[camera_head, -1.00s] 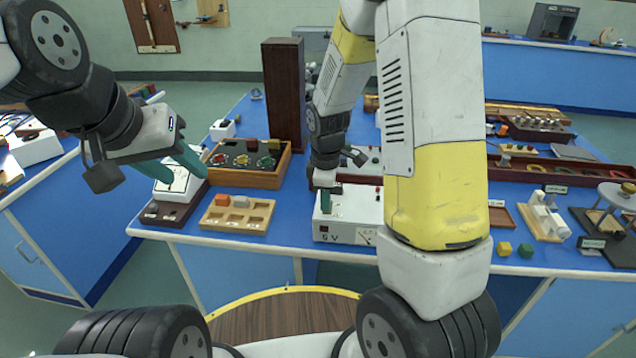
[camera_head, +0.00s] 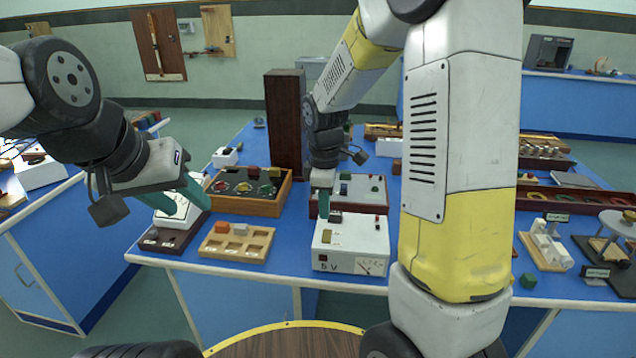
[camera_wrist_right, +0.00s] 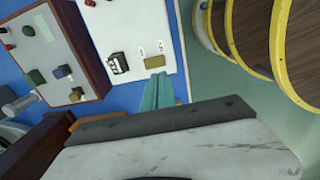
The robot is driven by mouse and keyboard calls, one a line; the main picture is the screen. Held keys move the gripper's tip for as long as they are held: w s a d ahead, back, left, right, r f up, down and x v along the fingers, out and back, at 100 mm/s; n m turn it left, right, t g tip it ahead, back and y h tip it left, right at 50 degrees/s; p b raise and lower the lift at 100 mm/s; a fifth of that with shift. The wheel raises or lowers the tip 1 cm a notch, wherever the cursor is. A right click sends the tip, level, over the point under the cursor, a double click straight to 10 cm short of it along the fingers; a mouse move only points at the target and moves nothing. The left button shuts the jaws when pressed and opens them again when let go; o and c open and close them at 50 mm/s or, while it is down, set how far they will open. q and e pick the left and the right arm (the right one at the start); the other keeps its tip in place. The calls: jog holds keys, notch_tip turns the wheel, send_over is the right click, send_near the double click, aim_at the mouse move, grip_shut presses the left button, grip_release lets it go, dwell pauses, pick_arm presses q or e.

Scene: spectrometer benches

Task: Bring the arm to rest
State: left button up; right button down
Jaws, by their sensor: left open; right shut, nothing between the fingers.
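My left gripper (camera_head: 184,201) is open. Its teal fingers are in front of a white-topped device on a dark base (camera_head: 172,222), and I cannot tell whether they touch it. My right gripper (camera_head: 323,206) is shut and empty, its teal fingers pointing down at the back left of the white power supply (camera_head: 348,262). In the right wrist view the shut fingers (camera_wrist_right: 157,92) show beside the supply's white top (camera_wrist_right: 130,25), near its tan block. The gap between fingertips and supply is hard to judge.
A wooden tray (camera_head: 226,256) and a box with coloured knobs (camera_head: 215,205) stand between the grippers. A tall dark block (camera_head: 285,120) rises behind. A dark-edged board (camera_head: 376,192) lies behind the supply. A white stepped model (camera_head: 545,245) and a green cube (camera_head: 528,281) are at the right.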

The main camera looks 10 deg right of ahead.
jog(key=s+d+r+m+t+y, duration=0.15)
jog(key=s+r+m, duration=0.45)
jog(key=r, duration=0.7)
jog(key=s+d+r+m+t, duration=0.2)
jog(key=s+r+m+t, duration=0.2)
jog(key=s+m, duration=0.4)
jog(key=s+y, duration=0.1)
jog(key=s, duration=0.3)
